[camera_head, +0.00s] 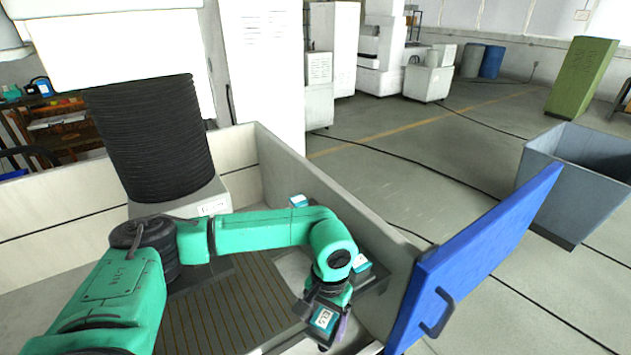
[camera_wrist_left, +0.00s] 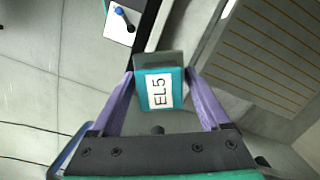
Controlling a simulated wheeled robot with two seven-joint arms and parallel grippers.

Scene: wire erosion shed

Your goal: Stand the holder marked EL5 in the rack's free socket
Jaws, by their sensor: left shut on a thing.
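The holder marked EL5 (camera_head: 323,319) is a small dark block with a teal and white label. In the left wrist view the holder (camera_wrist_left: 158,88) sits between the two purple fingers of my left gripper (camera_wrist_left: 160,74), which is shut on it. In the head view the left gripper (camera_head: 330,318) hangs low inside the tank, in front of the dark rack (camera_head: 376,279). Another labelled holder (camera_head: 361,262) shows at the rack, and a further label (camera_head: 298,201) shows behind my arm. The free socket cannot be made out. My right gripper is not in view.
The pale tank wall (camera_head: 330,215) runs along the rack's far side. A blue door (camera_head: 470,265) with a handle stands open at the right. A slatted plate (camera_head: 235,305) lies under my arm. A black bellows column (camera_head: 150,140) rises at the left.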

